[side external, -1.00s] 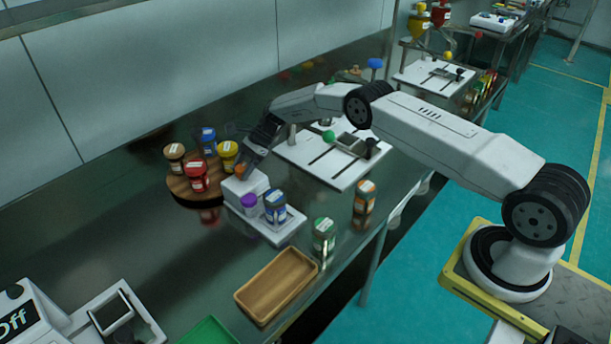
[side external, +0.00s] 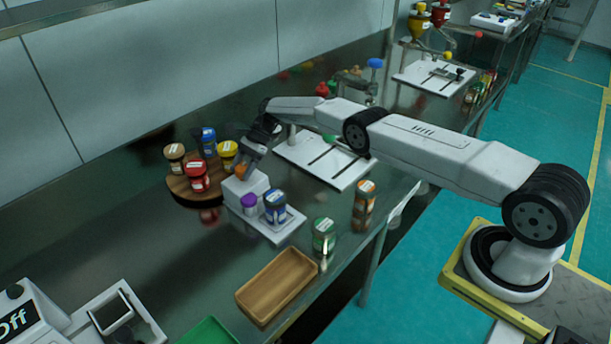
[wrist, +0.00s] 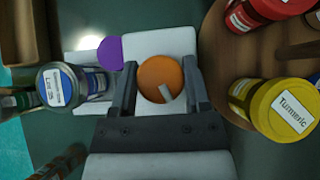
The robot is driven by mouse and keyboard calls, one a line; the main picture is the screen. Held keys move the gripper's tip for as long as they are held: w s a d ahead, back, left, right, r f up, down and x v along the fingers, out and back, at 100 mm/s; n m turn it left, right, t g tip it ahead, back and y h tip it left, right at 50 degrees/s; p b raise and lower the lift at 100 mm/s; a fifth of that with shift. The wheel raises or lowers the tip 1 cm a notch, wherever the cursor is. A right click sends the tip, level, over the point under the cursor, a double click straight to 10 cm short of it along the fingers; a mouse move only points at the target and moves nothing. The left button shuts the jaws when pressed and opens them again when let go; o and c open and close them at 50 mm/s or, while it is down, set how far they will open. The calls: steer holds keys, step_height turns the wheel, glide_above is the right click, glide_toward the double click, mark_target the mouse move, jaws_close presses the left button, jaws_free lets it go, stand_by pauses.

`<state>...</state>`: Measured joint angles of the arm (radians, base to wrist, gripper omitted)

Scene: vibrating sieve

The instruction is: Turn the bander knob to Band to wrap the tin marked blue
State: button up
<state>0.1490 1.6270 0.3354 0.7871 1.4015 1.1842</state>
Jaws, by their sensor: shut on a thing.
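The bander is a white box (side external: 246,188) with a flat white plate (side external: 285,236) in front. Its orange knob (wrist: 160,79) has a pale pointer mark and lies between my fingers in the wrist view; it also shows in the side view (side external: 240,171). My gripper (wrist: 160,84) is shut on the knob from above. The tin with the blue lid (side external: 275,206) stands upright on the plate, beside a purple knob (side external: 249,202). In the wrist view this blue tin (wrist: 60,86) is left of my fingers. No band can be made out on it.
A round wooden stand (side external: 183,190) with several lidded tins is left of the bander. A green-lidded tin (side external: 323,236), an orange-lidded tin (side external: 364,199) and an empty wooden tray (side external: 277,287) stand near the table edge. A machine marked Off (side external: 22,320) is at lower left.

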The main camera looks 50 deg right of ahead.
steer(key=shift+a, duration=0.1)
stand_by(0.4)
steer(key=o, duration=1.3)
steer(key=shift+v, duration=3.95)
